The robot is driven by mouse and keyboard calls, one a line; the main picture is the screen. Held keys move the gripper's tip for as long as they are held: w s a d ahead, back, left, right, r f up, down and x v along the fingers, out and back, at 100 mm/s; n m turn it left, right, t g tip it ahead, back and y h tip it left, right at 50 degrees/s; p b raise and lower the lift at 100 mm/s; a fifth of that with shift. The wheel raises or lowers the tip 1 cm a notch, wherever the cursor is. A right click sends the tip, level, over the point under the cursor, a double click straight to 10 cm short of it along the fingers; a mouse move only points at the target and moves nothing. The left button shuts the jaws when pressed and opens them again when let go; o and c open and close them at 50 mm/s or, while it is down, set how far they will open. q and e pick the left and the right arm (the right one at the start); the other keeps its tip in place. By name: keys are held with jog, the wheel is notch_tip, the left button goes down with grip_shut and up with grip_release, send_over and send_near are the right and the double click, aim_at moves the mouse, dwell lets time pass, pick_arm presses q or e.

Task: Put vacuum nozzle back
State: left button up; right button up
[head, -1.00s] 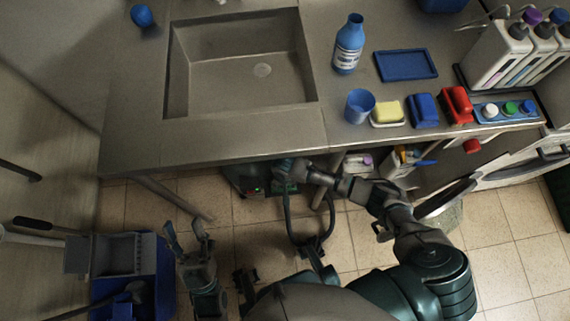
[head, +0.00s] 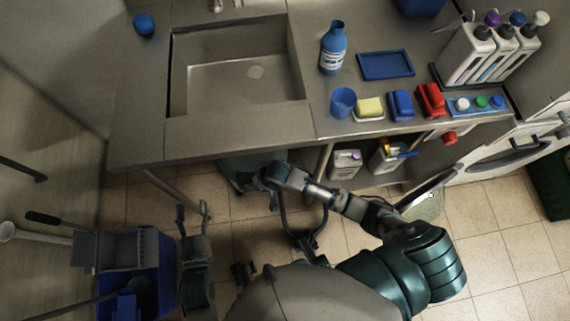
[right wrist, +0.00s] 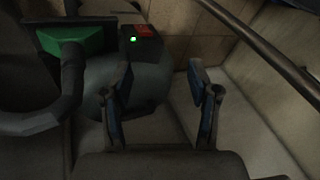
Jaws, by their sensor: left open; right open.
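The dark vacuum (head: 238,172) stands on the floor under the sink counter, mostly hidden by the counter edge and my right arm. The right wrist view shows its rounded body (right wrist: 150,90), a green light, a red switch and a green fitting (right wrist: 88,40) with a dark hose (right wrist: 62,100). The hose (head: 312,238) also loops over the floor in the head view. I cannot make out the nozzle for certain. My right gripper (right wrist: 160,85) is open and empty, in front of the vacuum body. My left gripper (head: 193,212) is open and empty, left of the vacuum.
The counter (head: 240,145) with its sink overhangs the vacuum; a metal leg (head: 172,190) slants below it. Bottles (head: 346,162) stand under the counter.

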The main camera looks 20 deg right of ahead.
jog(key=s+r+n+t+y, duration=0.2)
jog(key=s+r+t+y, duration=0.1)
jog(key=r+t, duration=0.8)
jog(key=s+d+r+t+h, duration=0.2)
jog(key=s+d+r, duration=0.1)
jog(key=d+r, duration=0.6)
jog(key=shift+s+d+r+n+t+h, duration=0.15)
jog(key=shift+s+r+n+t+h, duration=0.25)
jog(key=shift+r, duration=1.15)
